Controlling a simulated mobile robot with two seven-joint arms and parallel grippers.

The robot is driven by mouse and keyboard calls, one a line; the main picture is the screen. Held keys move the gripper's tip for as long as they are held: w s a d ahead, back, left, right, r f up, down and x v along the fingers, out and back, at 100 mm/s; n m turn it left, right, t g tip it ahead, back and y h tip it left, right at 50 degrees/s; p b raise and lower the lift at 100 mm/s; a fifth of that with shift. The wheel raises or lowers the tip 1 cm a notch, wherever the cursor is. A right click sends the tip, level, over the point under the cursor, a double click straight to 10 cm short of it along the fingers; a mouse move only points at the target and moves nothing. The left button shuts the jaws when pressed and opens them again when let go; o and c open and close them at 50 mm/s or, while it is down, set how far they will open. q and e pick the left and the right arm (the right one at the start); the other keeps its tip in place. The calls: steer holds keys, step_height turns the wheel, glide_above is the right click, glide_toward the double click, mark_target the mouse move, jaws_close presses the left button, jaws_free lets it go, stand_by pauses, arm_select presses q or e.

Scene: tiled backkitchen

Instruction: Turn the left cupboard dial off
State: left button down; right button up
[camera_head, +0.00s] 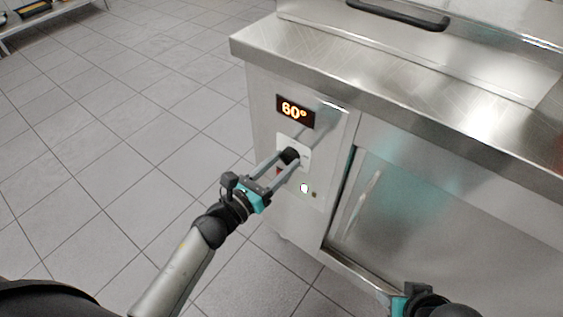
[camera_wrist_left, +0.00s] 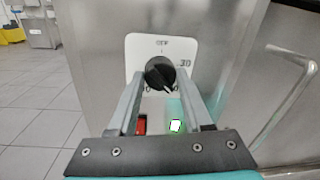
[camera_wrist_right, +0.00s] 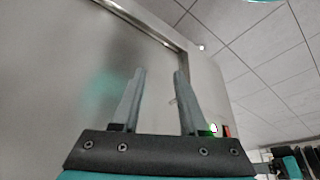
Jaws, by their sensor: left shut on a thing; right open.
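The black round dial (camera_head: 289,156) sits on a white plate on the front of the steel cupboard (camera_head: 341,120). My left gripper (camera_head: 283,164) is at the dial, with its two fingers shut on it from either side. In the left wrist view the dial (camera_wrist_left: 160,74) is between the fingertips (camera_wrist_left: 162,84). Its white pointer mark faces down and to the right, away from the OFF mark at the top; "30" shows at right. The display (camera_head: 295,111) above reads 60°. My right gripper (camera_wrist_right: 157,78) is open and empty near the cupboard's front; the head view shows only part of it.
A red switch (camera_wrist_left: 141,124) and a lit green lamp (camera_wrist_left: 175,125) are below the dial. The cupboard door handle (camera_head: 363,204) stands out to the right. The steel worktop edge (camera_head: 400,92) overhangs above.

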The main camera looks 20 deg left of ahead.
arm_select(q)
steer(key=n+p, duration=0.2)
steer(key=n, duration=0.9)
steer(key=shift+n+t, duration=0.3)
steer(key=shift+t, duration=0.1)
steer(key=n+y+p, duration=0.1)
steer(key=n+p, duration=0.1)
steer(key=n, duration=0.3)
steer(key=shift+d, duration=0.1)
steer(key=n+p, duration=0.2)
steer(key=n, duration=0.3)
steer(key=shift+n, duration=0.4)
steer(key=n+p, duration=0.1)
steer(key=n, duration=0.1)
steer(key=shift+n+y, duration=0.3)
steer(key=shift+n+p, duration=0.5)
steer(key=shift+n, duration=1.2)
arm_select(e)
steer(key=s+d+f+g, duration=0.1)
steer(key=s+f, duration=0.1)
steer(key=f, duration=0.6)
steer(key=s+d+f+g, duration=0.1)
steer(key=s+f, duration=0.2)
steer(key=f, duration=0.4)
steer(key=shift+s+d+f, duration=0.2)
steer(key=shift+s+f, duration=0.15)
steer(key=shift+f, duration=0.05)
